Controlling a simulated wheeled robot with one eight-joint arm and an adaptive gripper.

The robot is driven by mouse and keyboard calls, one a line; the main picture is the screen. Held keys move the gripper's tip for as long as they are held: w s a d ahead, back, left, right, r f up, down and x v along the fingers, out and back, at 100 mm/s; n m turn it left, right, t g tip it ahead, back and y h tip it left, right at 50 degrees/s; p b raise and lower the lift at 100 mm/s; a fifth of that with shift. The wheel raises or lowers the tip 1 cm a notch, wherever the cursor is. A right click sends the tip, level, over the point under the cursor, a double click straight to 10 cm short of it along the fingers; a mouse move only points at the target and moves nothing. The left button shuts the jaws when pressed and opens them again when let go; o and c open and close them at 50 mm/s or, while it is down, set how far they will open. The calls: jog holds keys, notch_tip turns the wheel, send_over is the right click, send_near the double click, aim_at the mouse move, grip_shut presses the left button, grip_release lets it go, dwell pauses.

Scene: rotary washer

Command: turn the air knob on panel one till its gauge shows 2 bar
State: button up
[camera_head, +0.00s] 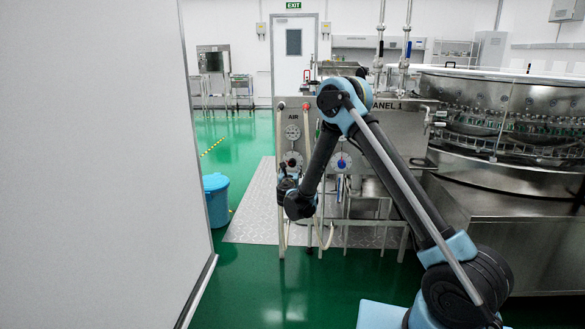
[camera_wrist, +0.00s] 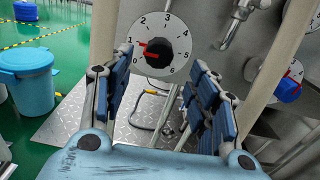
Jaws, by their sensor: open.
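Panel one (camera_head: 388,125), marked PANEL 1, is a steel panel beyond my arm. Under its AIR label is a small round gauge (camera_head: 292,132), whose needle is too small to read. Below it is the air knob's white dial (camera_head: 292,156). In the wrist view the air knob (camera_wrist: 158,56) is black on a white dial numbered 0 to 6. Its red pointer faces left, close to the 1. My gripper (camera_wrist: 160,65) is open, with one finger on each side of the knob in the picture; contact with it cannot be told.
A second dial with a blue knob (camera_wrist: 287,91) is to the right; it also shows in the head view (camera_head: 341,162). Pale vertical pipes stand either side of the air dial. A blue bin (camera_head: 217,200) stands left, and a large rotary washer (camera_head: 520,110) right.

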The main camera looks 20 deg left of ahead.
aim_at(292, 164)
jog(key=x, duration=0.7)
jog(key=shift+w, duration=0.1)
jog(key=c, duration=1.1)
